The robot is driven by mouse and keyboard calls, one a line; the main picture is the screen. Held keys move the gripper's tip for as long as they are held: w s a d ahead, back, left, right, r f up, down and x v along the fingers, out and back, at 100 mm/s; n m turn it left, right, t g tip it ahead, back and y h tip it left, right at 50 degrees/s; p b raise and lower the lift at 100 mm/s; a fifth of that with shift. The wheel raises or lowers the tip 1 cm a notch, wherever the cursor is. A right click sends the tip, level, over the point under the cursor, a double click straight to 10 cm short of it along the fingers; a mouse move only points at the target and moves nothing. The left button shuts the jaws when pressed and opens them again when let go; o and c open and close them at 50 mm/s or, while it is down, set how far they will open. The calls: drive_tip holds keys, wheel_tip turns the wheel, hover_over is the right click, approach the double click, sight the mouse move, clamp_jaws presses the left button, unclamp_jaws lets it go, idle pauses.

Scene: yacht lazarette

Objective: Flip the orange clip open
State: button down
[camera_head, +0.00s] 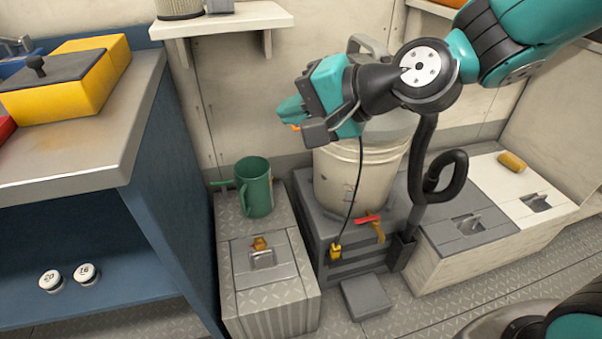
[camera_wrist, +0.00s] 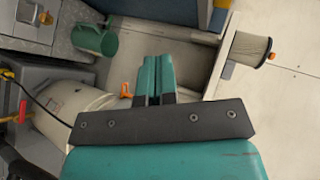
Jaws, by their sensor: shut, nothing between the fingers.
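An orange clip (camera_wrist: 125,90) shows in the wrist view just left of my fingers, by the end of the pale bucket (camera_wrist: 62,112). In the head view a bit of orange (camera_head: 294,127) shows just under my fingertips, and most of it is hidden. The bucket (camera_head: 352,180) stands upright with a grey lid (camera_head: 392,126), partly behind my arm. My gripper (camera_head: 284,110) is shut and empty at the bucket's upper left. Its teal fingers (camera_wrist: 154,62) lie together, apart from the clip in the wrist view. Whether the clip is open or shut I cannot tell.
The bucket stands on a grey box (camera_head: 308,215). A black hose (camera_head: 428,165) and a thin cable (camera_head: 356,190) run beside it. A green watering can (camera_head: 255,187) stands on the locker at left. A wall shelf (camera_head: 222,22) is above.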

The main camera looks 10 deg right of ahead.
drive_tip(key=w+d+f+m+t+h+b, duration=0.2)
drive_tip(key=w+d+f+m+t+b, duration=0.1)
drive_tip(key=f+m+b, duration=0.4)
drive_tip(key=w+d+f+m+t+h+b, duration=0.2)
drive_tip(key=w+f+m+t+b, duration=0.3)
drive_tip(key=f+b, duration=0.4)
drive_tip(key=w+d+f+m+t+h+b, duration=0.2)
drive_tip(key=w+d+f+m+t+b, duration=0.2)
drive_tip(key=f+m+b, duration=0.4)
wheel_tip(320, 180, down, 4)
drive_tip(key=shift+w+d+r+m+b, duration=0.1)
drive_tip(key=shift+w+d+m+b, duration=0.3)
drive_tip(key=shift+w+m, duration=0.5)
drive_tip(key=shift+w, duration=0.2)
